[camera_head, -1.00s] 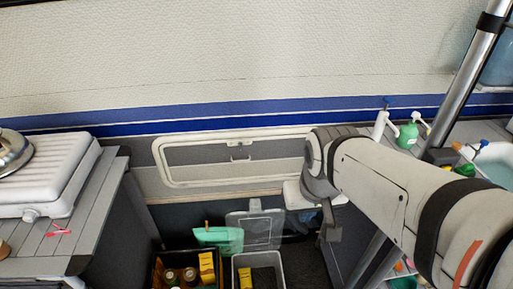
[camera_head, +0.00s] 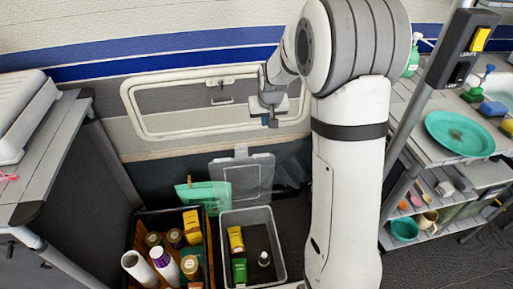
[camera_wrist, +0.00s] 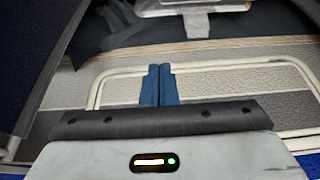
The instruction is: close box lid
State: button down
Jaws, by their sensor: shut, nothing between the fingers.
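A grey open-topped box (camera_head: 222,262) stands on the floor in the lower middle of the head view. Its translucent lid (camera_head: 258,176) stands open, raised along the box's back edge. Inside are a yellow carton (camera_head: 236,240), a green carton (camera_head: 239,272) and a small bottle (camera_head: 264,259). My gripper (camera_head: 271,121) is above and slightly right of the lid, in front of the wall hatch, apart from the lid. In the wrist view its two blue fingertips (camera_wrist: 159,85) are together with nothing between them. A pale translucent shape at the top of that view may be the lid; I cannot tell.
A dark crate (camera_head: 143,221) with several bottles and a teal packet (camera_head: 205,193) sits left of the box. A counter (camera_head: 45,140) is at the left. A shelf unit with a teal plate (camera_head: 459,133) is at the right. The framed hatch (camera_head: 160,105) is behind.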

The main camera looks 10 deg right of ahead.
jog(key=b, duration=0.3)
send_over(262, 155)
jog(key=w, duration=0.1)
notch_tip(262, 155, down, 10)
jog(key=shift+d+f+b, duration=0.1)
jog(key=shift+f+b, duration=1.35)
jog(key=shift+f, duration=2.7)
